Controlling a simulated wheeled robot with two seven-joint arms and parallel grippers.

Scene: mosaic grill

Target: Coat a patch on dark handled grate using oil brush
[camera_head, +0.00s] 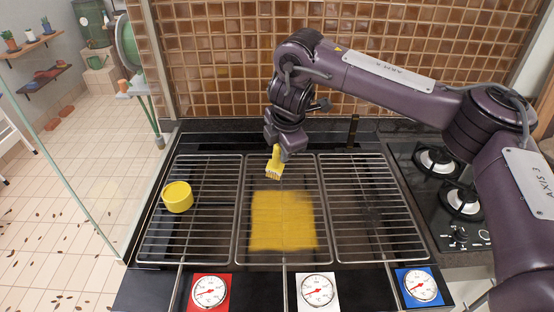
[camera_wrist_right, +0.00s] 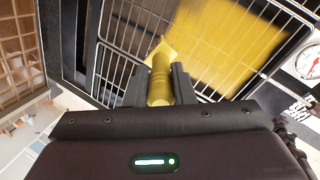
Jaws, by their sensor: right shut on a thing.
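My right gripper (camera_head: 288,145) is shut on the yellow oil brush (camera_head: 274,165), above the back part of the middle grate (camera_head: 243,215). The brush points down, bristles toward the grate; I cannot tell whether they touch it. In the right wrist view the fingers (camera_wrist_right: 160,87) hold the yellow brush handle (camera_wrist_right: 159,80). A yellow oil patch (camera_head: 283,221) covers the middle and front of the middle grate. It also shows in the wrist view (camera_wrist_right: 230,45). A yellow round cup (camera_head: 177,197) stands on the left grate (camera_head: 205,240). My left gripper is out of view.
The right grate (camera_head: 372,210) is empty. Red, white and blue panels with dials (camera_head: 209,291) line the front edge. A gas hob (camera_head: 450,190) lies to the right, and a brown tiled wall (camera_head: 220,60) rises behind. A dark upright object (camera_head: 353,130) stands at the back.

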